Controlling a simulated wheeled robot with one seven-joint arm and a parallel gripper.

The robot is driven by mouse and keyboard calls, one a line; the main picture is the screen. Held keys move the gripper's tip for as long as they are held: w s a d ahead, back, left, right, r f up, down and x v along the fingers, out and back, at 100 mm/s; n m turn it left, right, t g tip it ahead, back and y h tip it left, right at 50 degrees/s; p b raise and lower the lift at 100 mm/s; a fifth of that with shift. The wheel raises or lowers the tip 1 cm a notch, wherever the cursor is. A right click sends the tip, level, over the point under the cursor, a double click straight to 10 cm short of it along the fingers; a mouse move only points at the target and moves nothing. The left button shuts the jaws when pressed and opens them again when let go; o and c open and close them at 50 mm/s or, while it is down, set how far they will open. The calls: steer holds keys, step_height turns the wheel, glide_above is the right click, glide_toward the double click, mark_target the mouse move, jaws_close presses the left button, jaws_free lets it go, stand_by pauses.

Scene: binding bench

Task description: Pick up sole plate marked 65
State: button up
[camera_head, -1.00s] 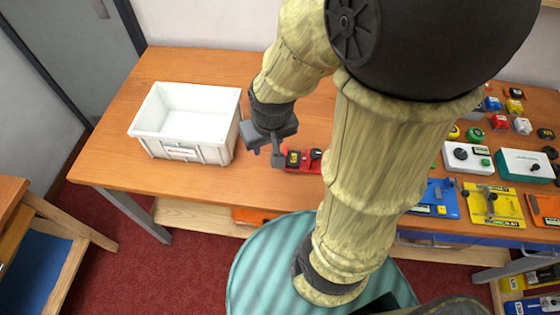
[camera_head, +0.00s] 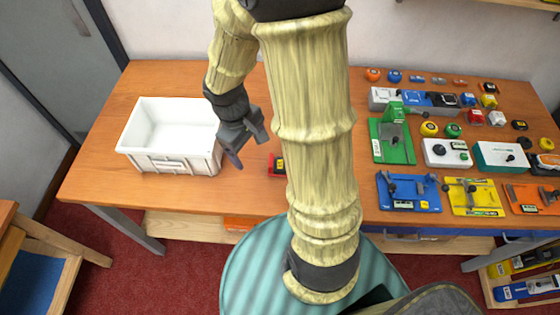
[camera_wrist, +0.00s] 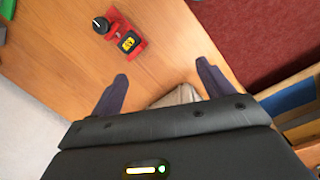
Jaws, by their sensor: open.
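My gripper (camera_head: 248,146) is open and empty, above the table between the white bin and a small red piece. In the wrist view its two fingers (camera_wrist: 162,80) stand wide apart with nothing held between them. The red piece (camera_head: 273,166) is partly hidden behind my arm in the head view. In the wrist view the red piece (camera_wrist: 112,22) lies beyond the fingertips, with a black knob (camera_wrist: 101,25) and a black block with a yellow label (camera_wrist: 129,42). I cannot read the number 65 on any label.
The white bin (camera_head: 191,162) stands on the wooden table (camera_head: 110,190) at left and looks empty. At right are a green fixture (camera_head: 392,148), blue (camera_head: 410,203), yellow (camera_head: 474,210) and orange plates (camera_head: 530,206), and several small blocks. The front middle of the table is clear.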

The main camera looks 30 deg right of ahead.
steer(key=w+d+f+n+g+h+p, duration=0.2)
steer(key=w+d+n+p, duration=0.1)
steer(key=w+n, duration=0.3)
steer(key=shift+w+d+f, duration=0.15)
steer(key=shift+w+d, duration=0.4)
steer(key=shift+d, duration=0.1)
steer(key=p, duration=0.3)
glide_above(277, 164)
steer(key=w+a, duration=0.1)
steer(key=a, duration=0.1)
steer(key=f, duration=1)
steer(key=shift+w+d+f, duration=0.15)
steer(key=shift+d+f, duration=0.05)
steer(key=shift+f, duration=0.1)
steer(key=shift+d+f, duration=0.15)
steer(key=shift+f, duration=0.25)
steer(key=shift+s, duration=0.2)
steer(key=shift+p+x, duration=1.1)
steer(key=shift+x, duration=1.3)
steer(key=shift+w+f, duration=0.15)
steer(key=shift+w, duration=0.05)
